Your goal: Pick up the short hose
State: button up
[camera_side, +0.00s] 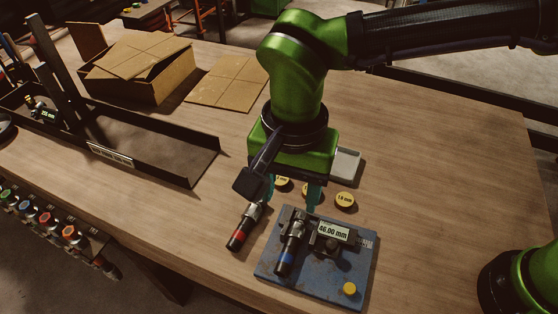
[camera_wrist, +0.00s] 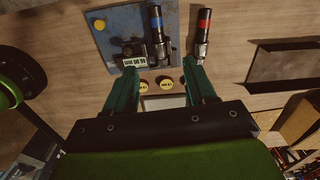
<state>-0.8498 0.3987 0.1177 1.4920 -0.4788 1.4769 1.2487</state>
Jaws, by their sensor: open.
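Two short black hoses with metal end fittings are in view. The red-banded hose (camera_side: 239,233) lies on the bare table, left of a blue plate (camera_side: 318,288); it also shows in the wrist view (camera_wrist: 203,32). The blue-banded hose (camera_side: 286,255) lies on the plate beside the gauge reading 46.00 mm (camera_side: 333,231), and shows in the wrist view (camera_wrist: 157,30). I cannot tell which is the shorter. My gripper (camera_side: 291,193) points down above the table behind the plate. Its green fingers (camera_wrist: 160,70) are apart with nothing between them, near the metal ends of the hoses.
Several round yellow tags (camera_side: 345,199) lie behind the plate, near a small pale tray (camera_side: 346,164). A yellow knob (camera_side: 349,289) is on the plate's front corner. A black tray (camera_side: 160,160) and an open cardboard box (camera_side: 140,75) stand left.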

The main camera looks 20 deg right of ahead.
aim_at(289, 249)
jog(key=shift+m, duration=0.3)
notch_tip(289, 249, down, 17)
jog(key=shift+s+d, duration=0.15)
jog(key=shift+c, duration=0.4)
grip_shut()
